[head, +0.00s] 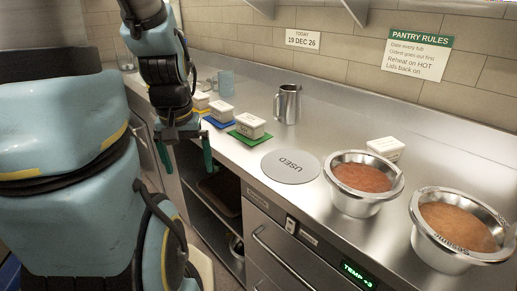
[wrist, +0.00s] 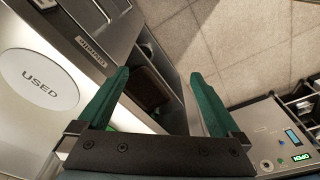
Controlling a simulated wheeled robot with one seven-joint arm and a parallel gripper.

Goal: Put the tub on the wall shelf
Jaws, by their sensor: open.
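My gripper (head: 183,158) is open and empty, pointing down by the counter's front edge; its green fingers also show in the wrist view (wrist: 160,73), with nothing between them. White lidded tubs stand on coloured mats along the counter: one tub (head: 250,126) on a green mat, one (head: 222,112) on a blue mat, one (head: 201,100) on a yellow mat. Another white tub (head: 385,149) stands behind the metal bowls. I cannot tell which is the task's tub. Two grey brackets (head: 357,9) show at the top edge; the wall shelf's top is out of view.
A round grey disc (head: 291,167) marked USED lies on the counter. A metal jug (head: 288,104) stands behind it, two sauce bowls (head: 365,184) to the right. An open lower compartment (head: 222,190) lies below the counter edge.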

